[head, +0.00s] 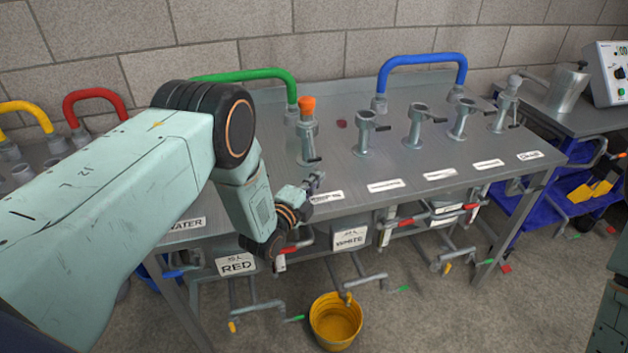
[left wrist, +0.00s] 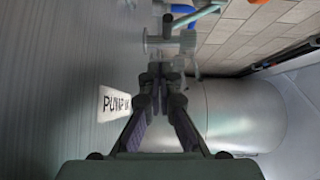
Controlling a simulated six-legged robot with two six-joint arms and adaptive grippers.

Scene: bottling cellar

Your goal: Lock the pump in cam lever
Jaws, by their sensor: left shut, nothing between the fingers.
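The pump in coupling (head: 306,143) is a grey upright fitting with an orange hose end in its top, behind a white label (head: 325,197). Its small dark cam lever (head: 313,160) shows low on its front right side. My left gripper (head: 316,182) is in front of the coupling, above the table's front edge, shut and empty. In the left wrist view the closed fingertips (left wrist: 161,74) point at a grey fitting (left wrist: 168,42), with the PUMP IN label (left wrist: 114,103) beside them. The lever cannot be made out there. My right gripper is out of view.
Several similar couplings (head: 415,127) stand along the steel table (head: 350,195). A green hose (head: 245,75) and a blue hose (head: 422,60) arch behind them. A yellow bucket (head: 335,320) stands on the floor. Red-handled valves (head: 405,223) jut out below the front edge.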

